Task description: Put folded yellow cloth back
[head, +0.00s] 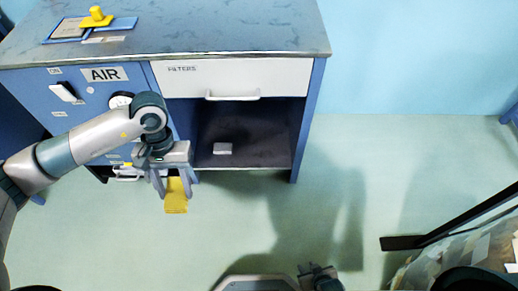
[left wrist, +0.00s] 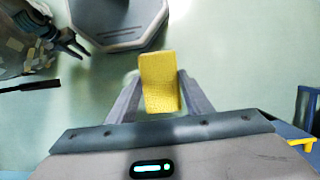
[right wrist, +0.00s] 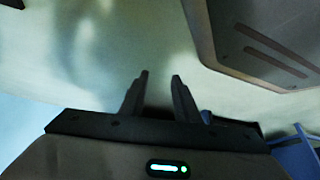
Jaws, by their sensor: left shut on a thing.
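The folded yellow cloth (head: 176,197) hangs between the fingers of my left gripper (head: 175,191), over the floor in front of the blue cabinet. In the left wrist view the cloth (left wrist: 160,84) sticks out beyond the shut fingers as a flat, slightly tilted strip. My right gripper (right wrist: 160,75) has its two fingers apart with nothing between them. It also shows as a small dark shape at the bottom of the head view (head: 320,278).
The cabinet (head: 310,110) has a white FILTERS drawer (head: 230,77) above an open dark bay holding a small pale block (head: 222,148). My left forearm hides part of the AIR side.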

